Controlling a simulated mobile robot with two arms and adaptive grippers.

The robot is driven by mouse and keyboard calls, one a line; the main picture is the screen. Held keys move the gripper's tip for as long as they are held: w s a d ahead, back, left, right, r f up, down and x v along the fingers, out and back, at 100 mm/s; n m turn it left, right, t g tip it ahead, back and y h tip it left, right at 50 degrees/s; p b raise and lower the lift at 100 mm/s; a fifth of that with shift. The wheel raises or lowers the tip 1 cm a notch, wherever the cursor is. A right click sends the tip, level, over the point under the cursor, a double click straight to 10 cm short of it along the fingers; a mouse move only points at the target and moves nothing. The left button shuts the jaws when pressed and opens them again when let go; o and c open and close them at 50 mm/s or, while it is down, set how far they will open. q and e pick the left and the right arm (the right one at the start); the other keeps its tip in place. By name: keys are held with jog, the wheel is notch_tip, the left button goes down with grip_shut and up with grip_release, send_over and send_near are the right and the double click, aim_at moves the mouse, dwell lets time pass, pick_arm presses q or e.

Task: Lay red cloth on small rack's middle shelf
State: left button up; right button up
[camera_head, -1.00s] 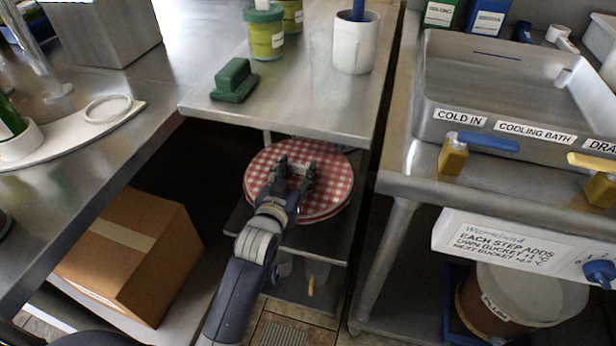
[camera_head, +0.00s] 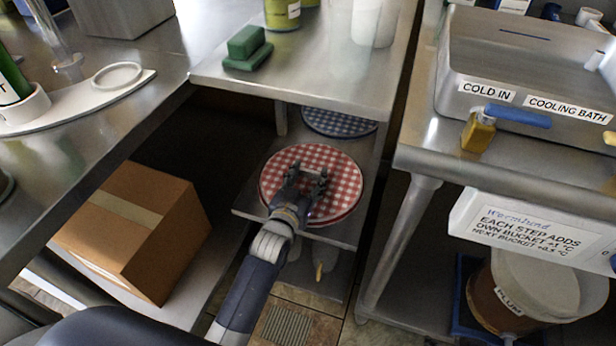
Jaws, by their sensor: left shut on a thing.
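The red cloth (camera_head: 343,172) is a round red-and-white checked piece with a thick rim. It is at the middle shelf (camera_head: 338,236) of the small rack, under the steel top (camera_head: 310,95). My left gripper (camera_head: 312,176) reaches in from the front and is shut on the red cloth, covering its left middle part. The cloth looks flat and close to the shelf; I cannot tell whether it touches it. A blue checked round cloth (camera_head: 340,122) shows behind it, partly hidden by the rack's top. My right gripper is not in view.
A green block (camera_head: 248,48) sits on the rack top. A cardboard box (camera_head: 140,225) stands low at left. The sink's bench leg (camera_head: 400,240) is close on the right. A lower shelf (camera_head: 300,278) holds small items.

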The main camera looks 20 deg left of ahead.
pick_arm(q)
jog(key=shift+f, duration=0.1)
jog(key=o, duration=1.1)
jog(key=shift+c, duration=0.2)
